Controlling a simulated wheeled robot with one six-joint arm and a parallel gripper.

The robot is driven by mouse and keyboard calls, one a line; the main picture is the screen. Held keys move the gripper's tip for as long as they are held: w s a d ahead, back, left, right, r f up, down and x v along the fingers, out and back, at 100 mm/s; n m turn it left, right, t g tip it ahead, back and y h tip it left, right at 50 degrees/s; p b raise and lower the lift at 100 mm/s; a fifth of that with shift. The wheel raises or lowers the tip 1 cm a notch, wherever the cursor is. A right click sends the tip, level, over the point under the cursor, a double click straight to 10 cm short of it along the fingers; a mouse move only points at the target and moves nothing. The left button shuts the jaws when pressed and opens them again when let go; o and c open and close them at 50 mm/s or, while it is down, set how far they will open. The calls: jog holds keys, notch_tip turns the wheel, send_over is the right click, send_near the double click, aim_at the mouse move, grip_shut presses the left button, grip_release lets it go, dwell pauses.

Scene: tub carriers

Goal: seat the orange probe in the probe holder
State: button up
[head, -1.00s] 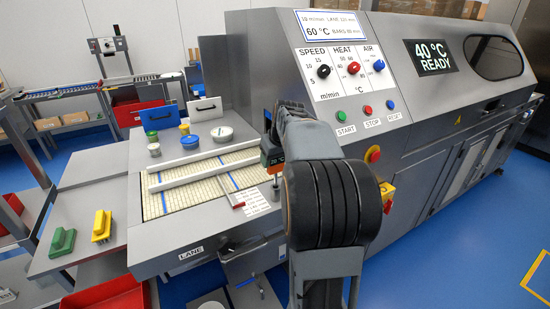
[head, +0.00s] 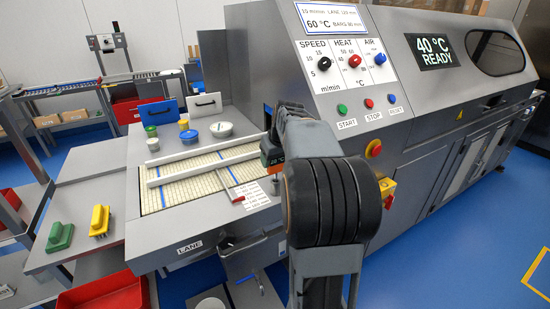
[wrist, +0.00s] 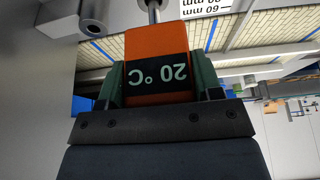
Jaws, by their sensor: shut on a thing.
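The orange probe (wrist: 160,48) has a dark display that reads 20 °C, upside down in the wrist view. My gripper (wrist: 158,82) is shut on its body, with a green-grey finger on each side. The probe's metal stem (wrist: 153,12) runs out of the top of that view, so its tip is hidden. A grey cylindrical fitting (wrist: 92,14), which may be the probe holder, is beside the stem on the left, apart from it. In the head view the probe (head: 272,152) shows beside the machine front, above the lane's right side, partly hidden by my arm.
The lane table (head: 150,228) carries white bars (head: 190,170), small capped jars (head: 152,143) and a printed card (head: 248,196). The machine's panel (head: 350,70) stands close on the right. Green (head: 60,236) and yellow (head: 99,221) blocks lie on a side shelf.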

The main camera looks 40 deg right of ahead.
jog(key=shift+f+b, duration=0.55)
jog(key=shift+f, duration=0.25)
jog(key=o, duration=1.1)
jog(key=shift+r, duration=0.1)
jog(key=v, duration=1.3)
jog(key=shift+s+r+p, duration=0.2)
jog(key=shift+r+p, duration=0.15)
jog(key=s+a+f+m, duration=0.3)
jog(key=a+f, duration=0.3)
jog(key=f, duration=0.4)
jog(key=s+a+f+n, duration=0.1)
jog(key=s+a+f, duration=0.1)
jog(key=a, duration=0.3)
jog(key=s+a+f+n+p, duration=0.1)
jog(key=s+a+f+n, duration=0.1)
jog(key=a, duration=0.4)
jog(key=s+a+f+n, duration=0.1)
jog(key=s+a+f, duration=0.2)
jog(key=s+a, duration=0.2)
jog(key=shift+s+a+f+n+g+y+p, duration=0.2)
jog(key=shift+s+f+n+g+y+p, duration=0.1)
jog(key=shift+g+p, duration=0.1)
